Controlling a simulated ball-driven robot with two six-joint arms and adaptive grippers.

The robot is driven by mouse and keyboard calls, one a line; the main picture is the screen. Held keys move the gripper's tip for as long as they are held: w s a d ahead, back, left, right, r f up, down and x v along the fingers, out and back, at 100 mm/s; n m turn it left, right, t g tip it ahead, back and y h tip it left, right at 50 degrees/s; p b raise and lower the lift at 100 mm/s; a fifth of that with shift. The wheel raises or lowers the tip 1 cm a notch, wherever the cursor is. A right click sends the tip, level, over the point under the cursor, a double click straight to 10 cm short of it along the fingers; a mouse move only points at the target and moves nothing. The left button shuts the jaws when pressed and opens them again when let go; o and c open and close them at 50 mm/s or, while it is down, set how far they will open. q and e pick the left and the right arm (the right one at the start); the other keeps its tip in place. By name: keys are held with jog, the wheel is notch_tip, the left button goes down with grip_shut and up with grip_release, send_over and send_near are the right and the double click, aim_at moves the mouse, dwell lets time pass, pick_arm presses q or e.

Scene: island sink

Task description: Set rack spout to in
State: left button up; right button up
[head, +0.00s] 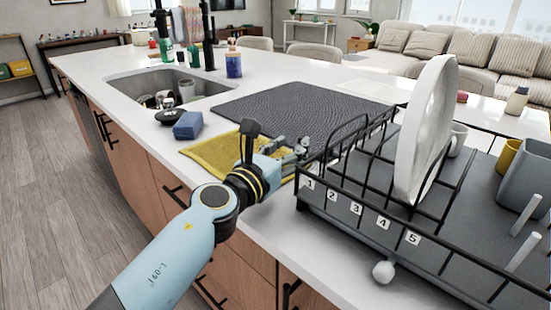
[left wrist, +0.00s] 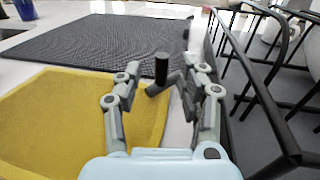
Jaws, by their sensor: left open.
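The black wire dish rack (head: 345,208) stands on the white counter at the right, with slots numbered 1 to 5 along its front. In the left wrist view, a small dark spout with an upright peg (left wrist: 161,68) and a short sideways tube sits beside the rack's left side (left wrist: 262,90). My left gripper (head: 291,148) is open at that side of the rack, above the counter. Its fingers lie on either side of the spout in the left wrist view; I cannot tell whether they touch it. In the head view the gripper hides the spout. My right gripper is out of view.
A large white plate (head: 424,130) stands in the rack, with a grey cup (head: 526,178) at the right. A yellow cloth (head: 212,158) and dark mat (head: 300,112) lie left of and behind the gripper. A blue sponge (head: 187,126) lies near the sink (head: 160,84).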

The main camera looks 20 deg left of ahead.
pick_arm(q)
jog(key=s, duration=0.4)
jog(key=s+a, duration=0.1)
jog(key=s, duration=0.1)
jog(key=shift+s, duration=0.25)
